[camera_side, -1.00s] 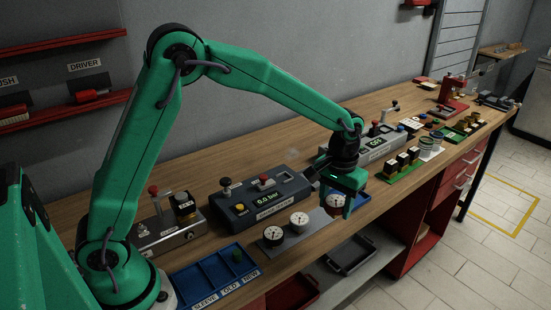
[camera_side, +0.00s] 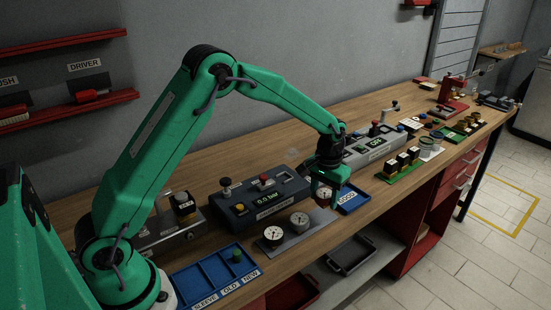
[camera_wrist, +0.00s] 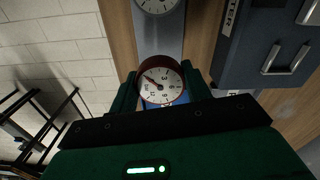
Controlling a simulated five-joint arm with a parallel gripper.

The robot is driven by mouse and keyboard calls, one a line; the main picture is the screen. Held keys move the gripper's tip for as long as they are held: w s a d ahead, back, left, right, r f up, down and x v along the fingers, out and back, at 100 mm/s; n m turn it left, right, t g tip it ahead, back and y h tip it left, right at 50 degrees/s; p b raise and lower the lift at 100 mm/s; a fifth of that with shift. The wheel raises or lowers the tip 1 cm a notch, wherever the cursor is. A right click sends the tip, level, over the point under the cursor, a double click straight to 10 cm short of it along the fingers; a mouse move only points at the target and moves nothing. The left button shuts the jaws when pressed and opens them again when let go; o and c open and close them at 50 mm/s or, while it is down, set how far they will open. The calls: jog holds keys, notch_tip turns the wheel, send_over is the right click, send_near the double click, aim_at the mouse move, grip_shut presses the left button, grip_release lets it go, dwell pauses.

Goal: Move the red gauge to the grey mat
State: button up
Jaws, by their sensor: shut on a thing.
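The red gauge (camera_wrist: 160,85), with a red rim and a white dial, is held between the green jaws of my gripper (camera_side: 322,194) and faces the wrist camera. In the side view the red gauge (camera_side: 324,198) shows small, partly covered by the jaws, and appears held above the bench. The grey mat (camera_side: 303,238) lies at the bench's front edge, left of and below my gripper in the side view. In the wrist view the mat (camera_wrist: 170,38) extends beyond the gauge.
A blue labelled tray (camera_side: 352,207) lies just right of my gripper. A dark pressure box (camera_side: 262,198) stands behind the mat. A blue divided tray (camera_side: 214,271) is to the left. The mat's right part looks bare.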

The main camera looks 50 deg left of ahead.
aim_at(323, 206)
jog(key=shift+f, duration=1.95)
jog(key=shift+f, duration=0.1)
jog(key=o, duration=1.1)
notch_tip(323, 206, up, 11)
jog(key=shift+r, duration=0.65)
